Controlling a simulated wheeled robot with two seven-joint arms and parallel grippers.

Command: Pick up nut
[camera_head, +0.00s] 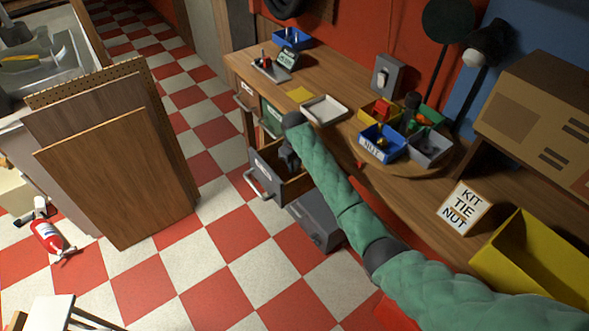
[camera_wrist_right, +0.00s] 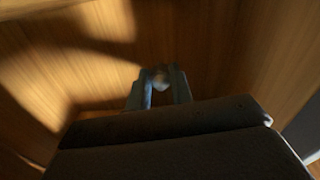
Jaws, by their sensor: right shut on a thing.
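My right gripper (camera_head: 288,160) reaches down into the open drawer (camera_head: 264,180) of the workbench. In the right wrist view the gripper (camera_wrist_right: 158,82) is shut on a small, rounded, greyish thing between its fingertips, which looks like the nut (camera_wrist_right: 160,77); shadow blurs its shape. Wooden drawer boards surround the fingers there. In the head view the nut is hidden by the gripper and drawer. My left gripper is not in view.
The workbench (camera_head: 336,141) carries a blue bin labelled NUT (camera_head: 378,151) among other coloured bins, a white tray (camera_head: 325,110), a card reading KIT TIE NUT (camera_head: 465,208) and a yellow box (camera_head: 515,262). Wooden boards (camera_head: 120,175) lean at left.

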